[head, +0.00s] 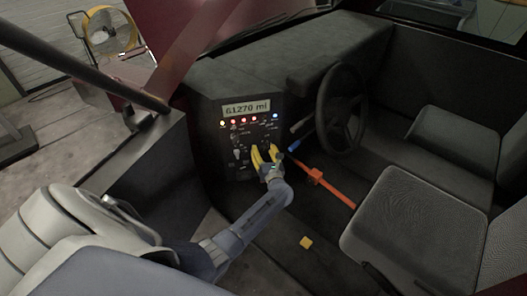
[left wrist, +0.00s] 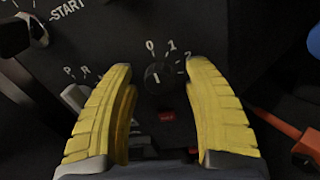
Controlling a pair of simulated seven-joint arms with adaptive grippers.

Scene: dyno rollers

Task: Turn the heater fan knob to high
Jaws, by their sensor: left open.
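The heater fan knob (left wrist: 160,78) is a small dark round knob with a white mark, in the middle of the left wrist view. The labels 0, 1 and 2 run around its top and right side. Its white mark seems to point up near the 0, but the exact setting is hard to tell. My left gripper (left wrist: 162,72) has yellow fingers, open, one on each side of the knob with gaps between. In the head view my left gripper (head: 265,153) is at the lower right of the dashboard panel (head: 224,160), and the knob is not clear there. My right gripper is not in view.
A P-R selector (left wrist: 75,96) and a START switch (left wrist: 33,30) lie left of the knob. A red button (left wrist: 167,116) is below it. An orange lever (head: 316,178) and the steering wheel (head: 342,110) are to the right. A yellow block (head: 306,242) lies on the floor.

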